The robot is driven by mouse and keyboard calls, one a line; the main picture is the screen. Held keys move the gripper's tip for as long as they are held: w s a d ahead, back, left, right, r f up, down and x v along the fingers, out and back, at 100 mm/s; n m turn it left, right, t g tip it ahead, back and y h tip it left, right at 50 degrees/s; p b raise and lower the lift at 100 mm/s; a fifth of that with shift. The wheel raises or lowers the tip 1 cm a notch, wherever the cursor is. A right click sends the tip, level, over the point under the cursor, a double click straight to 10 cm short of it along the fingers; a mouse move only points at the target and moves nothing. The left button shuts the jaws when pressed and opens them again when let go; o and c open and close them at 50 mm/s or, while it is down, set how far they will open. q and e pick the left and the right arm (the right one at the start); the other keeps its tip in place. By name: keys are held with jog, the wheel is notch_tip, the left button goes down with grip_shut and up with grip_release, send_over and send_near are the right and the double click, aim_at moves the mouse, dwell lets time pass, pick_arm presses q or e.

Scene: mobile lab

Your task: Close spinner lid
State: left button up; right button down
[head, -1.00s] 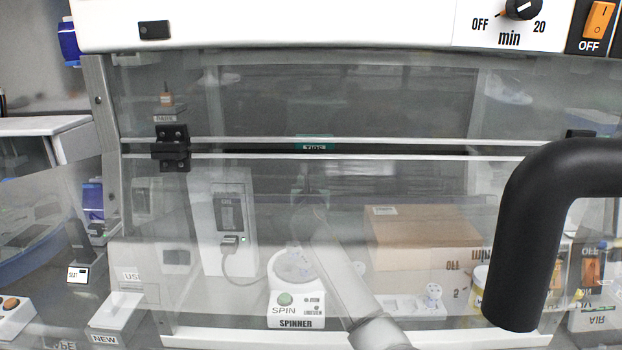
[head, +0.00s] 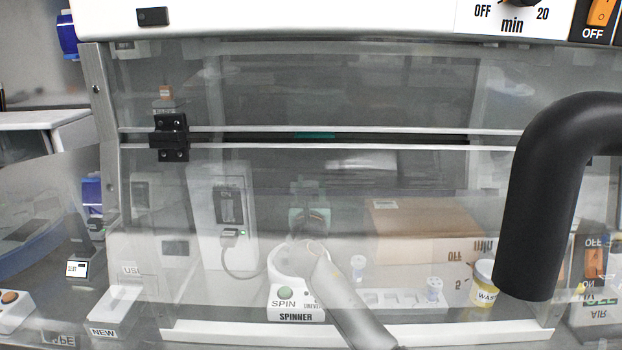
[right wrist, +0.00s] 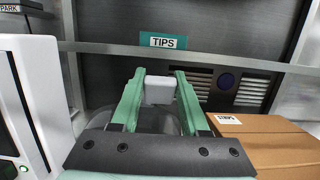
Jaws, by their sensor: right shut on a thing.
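The white spinner (head: 287,312) with its green SPIN button (head: 285,293) stands behind the clear hood front in the head view. My right arm reaches over it from the lower right. My right gripper (head: 310,216) is just above and behind the spinner's bowl. In the right wrist view, the green fingers of my right gripper (right wrist: 160,88) are shut on a pale block, apparently the tab of the spinner lid (right wrist: 160,92). A clear, rounded part shows below it. The lid's exact angle is hard to tell through the glass. My left gripper is not in view.
A cardboard box (head: 425,232) stands right of the spinner, with a white rack (head: 400,298) in front. A yellow-and-white waste tub (head: 483,285) is further right. A white device (head: 222,220) stands to the left. A black curved pipe (head: 545,200) hangs at right.

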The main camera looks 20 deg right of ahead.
pick_arm(q)
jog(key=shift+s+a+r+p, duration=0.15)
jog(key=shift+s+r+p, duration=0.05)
jog(key=shift+p, duration=0.35)
pick_arm(e)
jog(key=shift+s+a+f, duration=0.35)
jog(key=shift+s+f, duration=0.05)
jog(key=shift+s, duration=0.3)
jog(key=shift+s+a+f, duration=0.4)
jog(key=shift+s, duration=0.35)
jog(key=shift+s+a+f, duration=0.35)
jog(key=shift+s+f, duration=0.05)
jog(key=shift+s, duration=0.3)
jog(key=c, duration=0.5)
grip_release()
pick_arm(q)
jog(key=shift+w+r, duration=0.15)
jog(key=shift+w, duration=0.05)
pick_arm(e)
jog(key=shift+o, duration=0.5)
jog(key=shift+r, duration=0.1)
jog(key=v, duration=1.2)
jog(key=shift+s+f, duration=0.25)
jog(key=shift+s, duration=0.05)
jog(key=shift+a, duration=0.1)
